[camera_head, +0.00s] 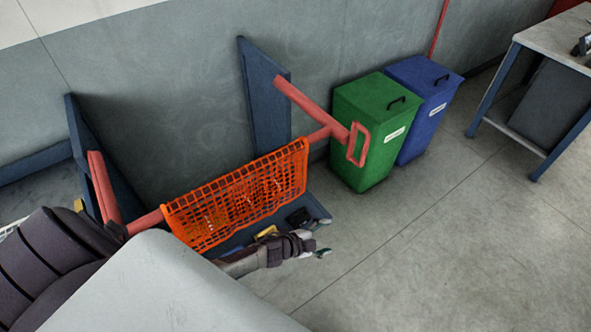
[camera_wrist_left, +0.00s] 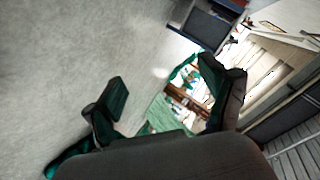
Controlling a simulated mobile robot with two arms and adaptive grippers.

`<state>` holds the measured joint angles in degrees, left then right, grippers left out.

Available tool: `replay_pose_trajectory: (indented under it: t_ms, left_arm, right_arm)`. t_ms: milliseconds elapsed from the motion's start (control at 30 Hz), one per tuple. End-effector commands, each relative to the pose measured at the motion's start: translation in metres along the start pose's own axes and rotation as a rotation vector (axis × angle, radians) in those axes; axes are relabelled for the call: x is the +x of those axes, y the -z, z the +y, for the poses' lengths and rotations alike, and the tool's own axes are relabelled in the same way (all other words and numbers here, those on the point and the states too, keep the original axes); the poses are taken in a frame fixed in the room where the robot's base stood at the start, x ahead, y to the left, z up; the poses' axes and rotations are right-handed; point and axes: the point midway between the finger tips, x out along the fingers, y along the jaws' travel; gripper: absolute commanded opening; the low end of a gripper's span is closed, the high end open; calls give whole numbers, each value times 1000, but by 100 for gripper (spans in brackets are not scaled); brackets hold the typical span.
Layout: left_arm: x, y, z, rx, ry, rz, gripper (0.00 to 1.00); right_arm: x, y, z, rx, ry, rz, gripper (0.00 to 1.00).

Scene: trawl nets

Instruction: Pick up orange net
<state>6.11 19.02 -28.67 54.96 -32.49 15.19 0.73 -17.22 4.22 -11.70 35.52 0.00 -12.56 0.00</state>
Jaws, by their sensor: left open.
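The orange net (camera_head: 240,200) hangs draped over a red horizontal bar (camera_head: 325,133) between two dark blue uprights in the head view. Its mesh faces me and its lower edge hangs free. My left gripper (camera_head: 319,239) is low in front of the net's lower right part, to the right of its bottom edge. It is open and looks empty. Its spread fingers also show in the left wrist view (camera_wrist_left: 168,98). I cannot make out the net in that view. My right gripper is not in view.
The blue stand (camera_head: 265,95) holds the bar and has a low base under the net. A green bin (camera_head: 362,135) and a blue bin (camera_head: 428,95) stand to the right by the wall. A workbench (camera_head: 560,40) is at far right. The floor at right front is clear.

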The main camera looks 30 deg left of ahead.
Motion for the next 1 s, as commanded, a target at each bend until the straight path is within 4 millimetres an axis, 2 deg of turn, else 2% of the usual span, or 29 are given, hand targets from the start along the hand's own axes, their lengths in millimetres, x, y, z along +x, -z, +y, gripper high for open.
replay_pose_trajectory:
  t_ms: [33,67,100,167,200,233,300,333,433,500,600,700,833,1000]
  left_arm:
    - [6,37,-44,135,16,109,83]
    - [8,60,-64,221,19,176,83]
    - [8,91,-88,344,18,269,83]
    - [2,138,-120,551,3,409,83]
    - [-8,169,-137,706,-19,504,83]
    - [-17,191,-148,835,-44,574,83]
    - [-43,224,-164,1138,-135,712,83]
    - [-55,232,-170,1271,-187,757,83]
    - [-93,200,-188,1641,-478,814,83]
    - [-121,168,-213,1831,-700,791,83]
    - [-156,130,-248,1987,-960,713,83]
    - [-179,108,-274,2051,-1123,644,83]
    - [-192,92,-286,2060,-1220,601,83]
    - [-190,86,-283,2056,-1234,596,83]
  right_arm:
    - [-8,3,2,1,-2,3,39]
    - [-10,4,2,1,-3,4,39]
    - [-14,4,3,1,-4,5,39]
    - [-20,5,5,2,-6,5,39]
    - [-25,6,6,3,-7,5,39]
    - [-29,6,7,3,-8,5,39]
    - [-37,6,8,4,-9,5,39]
    - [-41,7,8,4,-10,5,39]
    - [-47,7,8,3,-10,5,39]
    - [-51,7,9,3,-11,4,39]
    - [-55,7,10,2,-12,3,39]
    - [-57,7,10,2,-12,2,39]
    - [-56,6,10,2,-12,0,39]
    - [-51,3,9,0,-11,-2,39]
